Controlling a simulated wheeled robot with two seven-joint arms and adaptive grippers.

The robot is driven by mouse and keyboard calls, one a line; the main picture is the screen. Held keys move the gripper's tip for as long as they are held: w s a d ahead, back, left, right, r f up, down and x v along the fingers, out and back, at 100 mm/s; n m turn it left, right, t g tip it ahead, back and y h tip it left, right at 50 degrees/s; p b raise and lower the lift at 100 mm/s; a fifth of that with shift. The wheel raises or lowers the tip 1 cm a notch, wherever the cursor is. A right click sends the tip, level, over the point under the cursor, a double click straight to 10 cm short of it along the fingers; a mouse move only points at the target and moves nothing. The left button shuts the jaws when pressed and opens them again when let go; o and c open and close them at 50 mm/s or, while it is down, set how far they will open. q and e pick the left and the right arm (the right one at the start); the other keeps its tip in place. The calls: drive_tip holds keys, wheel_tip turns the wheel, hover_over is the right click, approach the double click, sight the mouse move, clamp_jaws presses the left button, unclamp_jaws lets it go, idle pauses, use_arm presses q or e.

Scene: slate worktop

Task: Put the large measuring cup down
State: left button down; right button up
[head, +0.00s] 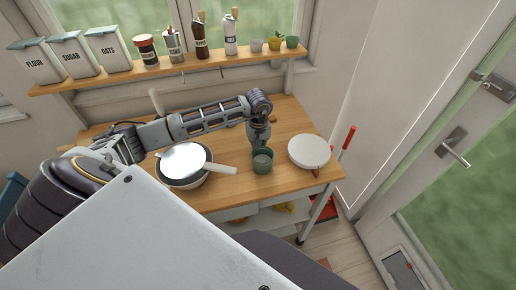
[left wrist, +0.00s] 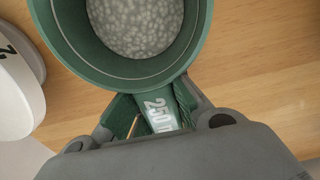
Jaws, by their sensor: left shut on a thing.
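The large measuring cup (head: 262,166) is dark green and stands upright near the front right of the wooden table in the head view. In the left wrist view the cup (left wrist: 70,30) holds pale, grainy contents, and its handle reads "250". My left gripper (head: 262,143) comes down from above behind the cup. In the left wrist view the gripper (left wrist: 155,118) is shut on the handle. I cannot tell whether the cup's base touches the table. My right gripper is not in view.
A pan (head: 185,165) with a pale handle lies to the left. A shelf (head: 170,69) holds canisters, shakers and small cups.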

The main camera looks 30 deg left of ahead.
use_arm(q)
drive_tip(key=shift+f, duration=0.15)
drive_tip(key=c, duration=1.6)
unclamp_jaws()
drive_tip(key=shift+o, duration=0.2)
drive_tip(key=shift+r, duration=0.2)
drive_tip(key=shift+s+d+r+b, duration=0.1)
drive_tip(key=shift+r+b, duration=1.1)
drive_tip(key=shift+r, duration=4.8)
drive_tip(key=shift+f, duration=0.1)
